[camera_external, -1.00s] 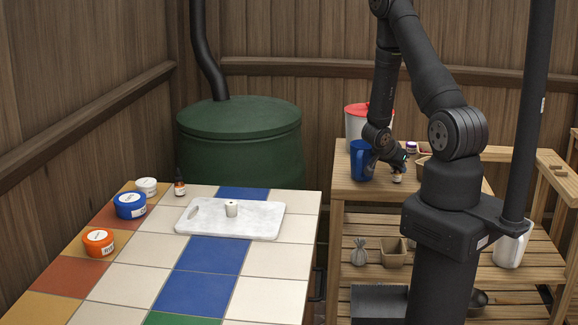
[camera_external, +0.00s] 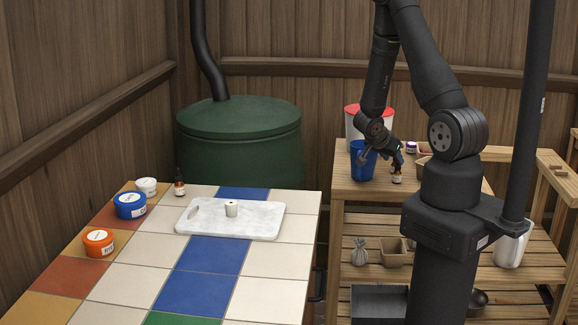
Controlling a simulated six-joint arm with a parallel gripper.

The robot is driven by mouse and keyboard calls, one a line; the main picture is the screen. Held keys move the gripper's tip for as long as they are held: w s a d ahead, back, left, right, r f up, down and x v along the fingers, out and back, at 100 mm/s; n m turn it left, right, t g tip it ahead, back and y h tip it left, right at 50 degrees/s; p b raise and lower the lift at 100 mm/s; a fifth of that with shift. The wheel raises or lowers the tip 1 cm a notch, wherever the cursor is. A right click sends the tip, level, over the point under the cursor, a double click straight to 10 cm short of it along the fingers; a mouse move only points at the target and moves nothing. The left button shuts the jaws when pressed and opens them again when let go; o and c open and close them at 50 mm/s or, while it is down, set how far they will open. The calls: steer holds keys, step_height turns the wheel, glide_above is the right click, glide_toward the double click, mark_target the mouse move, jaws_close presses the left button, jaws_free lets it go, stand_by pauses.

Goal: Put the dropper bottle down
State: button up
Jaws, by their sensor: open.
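A small amber dropper bottle (camera_external: 397,175) with a pale label stands upright on the wooden bench, just right of the blue cup. My gripper (camera_external: 379,161) is open above the bench, beside the blue cup (camera_external: 361,160) and up and left of that bottle. Its fingers appear clear of the bottle. Another dark dropper bottle (camera_external: 179,183) stands at the back left of the tiled table, far from my gripper.
The wooden bench (camera_external: 345,189) also holds a red-lidded white container (camera_external: 352,126), a small purple-lidded jar (camera_external: 411,147) and a brown tray. The tiled table (camera_external: 272,262) carries a marble board (camera_external: 258,222) with a small white cup (camera_external: 231,208), and blue, orange and white tubs.

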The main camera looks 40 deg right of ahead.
mark_target(398, 165)
steer(key=shift+v, duration=2.75)
steer(key=x, duration=1.2)
steer(key=shift+f, duration=0.15)
steer(key=shift+r, duration=0.6)
